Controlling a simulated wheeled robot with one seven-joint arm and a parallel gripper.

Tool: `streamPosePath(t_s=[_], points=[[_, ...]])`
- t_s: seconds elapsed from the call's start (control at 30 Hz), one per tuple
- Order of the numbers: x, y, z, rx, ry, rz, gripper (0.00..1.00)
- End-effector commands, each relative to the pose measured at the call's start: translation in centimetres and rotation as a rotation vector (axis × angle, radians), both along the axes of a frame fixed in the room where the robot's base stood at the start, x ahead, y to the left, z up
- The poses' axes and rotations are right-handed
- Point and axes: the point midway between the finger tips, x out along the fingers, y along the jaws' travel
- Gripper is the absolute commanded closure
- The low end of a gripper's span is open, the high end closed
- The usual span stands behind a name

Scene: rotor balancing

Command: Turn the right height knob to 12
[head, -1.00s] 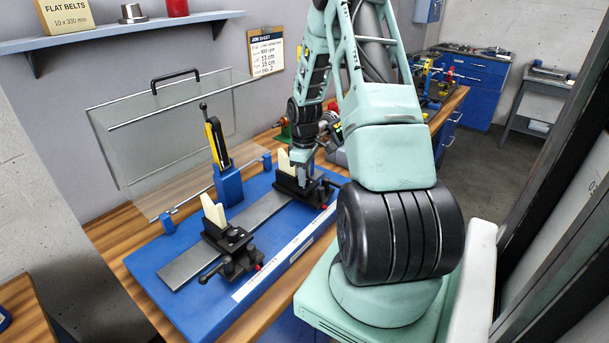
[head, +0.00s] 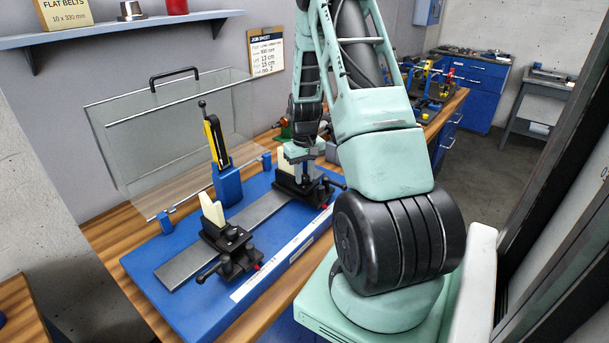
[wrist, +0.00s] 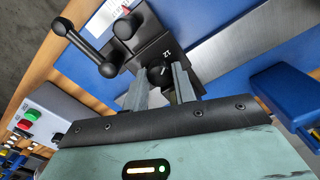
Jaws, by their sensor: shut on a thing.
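The right support (head: 296,190) is a black block with a cream upright, on the right end of the steel rail. In the wrist view, its black top (wrist: 150,48) bears a white marking that reads 12. The small dark height knob (wrist: 158,75) with a white pointer line sits beside that marking. My gripper (wrist: 160,82) points down at the knob, shut on it with one grey finger on each side. The fingers hide part of the knob. In the head view my gripper (head: 302,168) is over the right support, and the knob is hidden.
A lever with ball ends (wrist: 84,42) sticks out beside the knob. The left support (head: 230,248) stands nearer on the blue base (head: 185,300). A blue post (head: 228,186) with a yellow-black part and a clear hinged guard (head: 165,135) stand behind. A job sheet (head: 266,52) hangs on the wall.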

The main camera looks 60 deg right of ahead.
Motion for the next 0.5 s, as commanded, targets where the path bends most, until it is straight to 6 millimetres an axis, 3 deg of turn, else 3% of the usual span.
streamPosePath(t_s=[0.5], points=[[0.08, -0.09, 0.13, -0.003, -0.003, -0.063, 0.96]])
